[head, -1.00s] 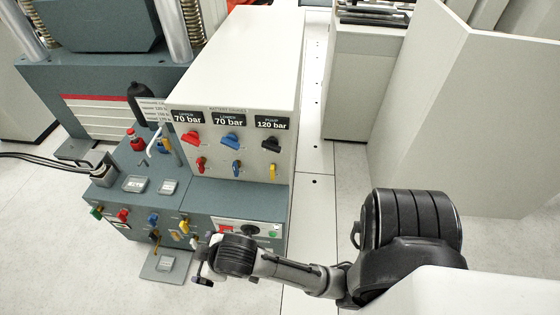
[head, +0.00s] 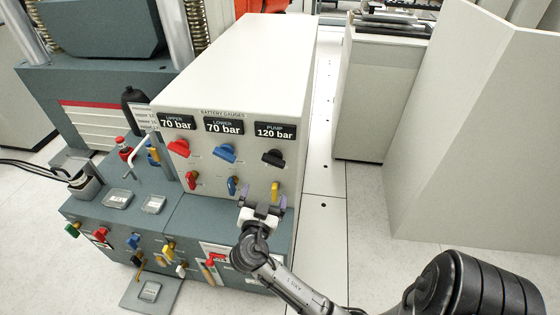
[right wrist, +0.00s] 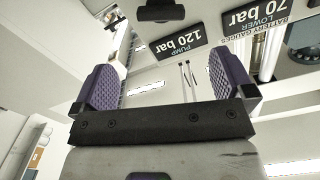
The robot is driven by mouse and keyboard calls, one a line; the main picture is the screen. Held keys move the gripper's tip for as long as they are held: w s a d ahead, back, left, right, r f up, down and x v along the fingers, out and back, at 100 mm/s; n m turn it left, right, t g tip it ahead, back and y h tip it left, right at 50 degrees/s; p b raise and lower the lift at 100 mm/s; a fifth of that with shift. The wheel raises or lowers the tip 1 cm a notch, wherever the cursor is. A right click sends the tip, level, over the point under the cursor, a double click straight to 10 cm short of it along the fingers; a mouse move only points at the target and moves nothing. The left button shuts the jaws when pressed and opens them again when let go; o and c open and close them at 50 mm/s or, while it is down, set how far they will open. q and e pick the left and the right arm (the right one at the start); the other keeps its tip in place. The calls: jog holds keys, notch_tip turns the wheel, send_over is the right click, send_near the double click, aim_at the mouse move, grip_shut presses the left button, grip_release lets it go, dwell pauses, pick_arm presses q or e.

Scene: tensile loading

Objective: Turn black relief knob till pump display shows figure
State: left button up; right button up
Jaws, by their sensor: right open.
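The black relief knob (head: 273,157) is on the front of the white gauge box, under the pump display (head: 275,131), which reads 120 bar. In the right wrist view the pump display (right wrist: 188,38) appears upside down, and a black knob (right wrist: 160,10) shows at the top edge. My right gripper (head: 262,203) is open, with its purple-padded fingers spread apart. It is below the black knob and in front of the panel's lower part, not holding the knob. In the right wrist view the gripper (right wrist: 167,82) has nothing clamped between its pads. My left gripper is out of view.
A yellow knob (head: 275,190) is just above the right gripper. Red (head: 178,148) and blue (head: 225,153) knobs are to the left, under upper and lower displays reading 70 bar. A teal console (head: 190,215) carries several coloured valves. Open floor lies right of the box.

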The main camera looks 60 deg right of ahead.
aim_at(273, 164)
jog(key=shift+m, duration=0.7)
jog(key=b+x, duration=0.1)
jog(key=x, duration=1.1)
jog(key=shift+w+d+b, duration=0.15)
jog(key=shift+d+b, duration=0.15)
jog(key=shift+b, duration=0.05)
jog(key=shift+x, duration=0.75)
jog(key=c, duration=0.8)
